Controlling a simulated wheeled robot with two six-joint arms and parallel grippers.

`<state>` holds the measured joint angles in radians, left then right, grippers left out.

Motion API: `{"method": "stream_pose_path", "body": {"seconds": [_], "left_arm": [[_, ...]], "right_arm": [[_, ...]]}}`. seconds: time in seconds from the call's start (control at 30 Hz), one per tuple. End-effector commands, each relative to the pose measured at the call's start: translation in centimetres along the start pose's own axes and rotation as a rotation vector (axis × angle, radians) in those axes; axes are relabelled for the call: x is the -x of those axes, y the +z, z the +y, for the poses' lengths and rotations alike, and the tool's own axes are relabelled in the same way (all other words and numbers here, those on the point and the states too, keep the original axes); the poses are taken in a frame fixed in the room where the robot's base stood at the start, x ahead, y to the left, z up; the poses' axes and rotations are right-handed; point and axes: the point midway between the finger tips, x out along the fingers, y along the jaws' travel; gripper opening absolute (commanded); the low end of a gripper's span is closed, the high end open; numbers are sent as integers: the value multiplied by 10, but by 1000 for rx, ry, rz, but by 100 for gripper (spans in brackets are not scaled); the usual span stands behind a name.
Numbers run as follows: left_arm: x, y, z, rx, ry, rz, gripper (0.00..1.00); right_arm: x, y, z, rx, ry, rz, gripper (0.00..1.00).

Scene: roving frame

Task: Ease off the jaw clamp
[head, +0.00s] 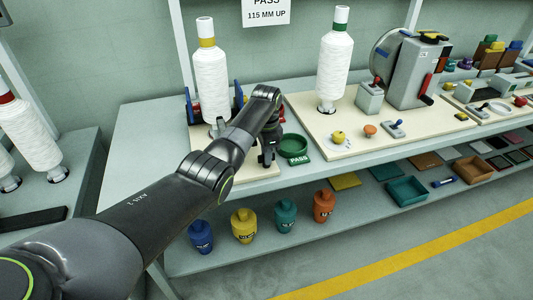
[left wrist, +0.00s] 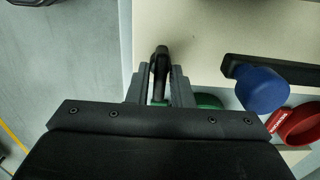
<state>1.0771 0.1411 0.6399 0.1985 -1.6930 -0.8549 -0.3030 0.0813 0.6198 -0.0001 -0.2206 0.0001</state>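My left gripper (head: 267,160) points down over the front edge of the pale board at the left of the bench. In the left wrist view a dark lever-like bar (left wrist: 160,62) stands between the two fingers of my left gripper (left wrist: 159,80). I cannot tell whether the fingers press on it or only straddle it, nor whether it belongs to the jaw clamp. The clamp itself is not clearly visible; my arm hides part of that board. My right gripper is not in view.
A white yarn cone (head: 211,85) with a yellow top stands behind my arm. A green dish (head: 293,146) labelled PASS is right of the gripper. A blue-ended part (left wrist: 257,90) and a red ring (left wrist: 300,125) lie right in the wrist view. Colored pots stand on the lower shelf.

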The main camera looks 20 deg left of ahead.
Motion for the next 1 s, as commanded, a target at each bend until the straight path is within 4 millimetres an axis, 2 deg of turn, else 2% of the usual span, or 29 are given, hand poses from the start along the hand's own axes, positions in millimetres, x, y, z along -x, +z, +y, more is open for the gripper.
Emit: {"method": "stream_pose_path", "body": {"seconds": [0.03, 0.13, 0.57, 0.77, 1.0], "left_arm": [[0, 0, 0, 0, 0, 0, 13], [0, 0, 0, 0, 0, 0, 0], [2, 0, 0, 55, 0, 0, 0], [4, 0, 0, 177, 0, 0, 0], [4, 0, -1, 395, 0, 0, 0]], "right_arm": [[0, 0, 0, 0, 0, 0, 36], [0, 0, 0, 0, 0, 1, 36], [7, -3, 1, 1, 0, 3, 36], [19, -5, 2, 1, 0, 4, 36], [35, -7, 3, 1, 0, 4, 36]]}}
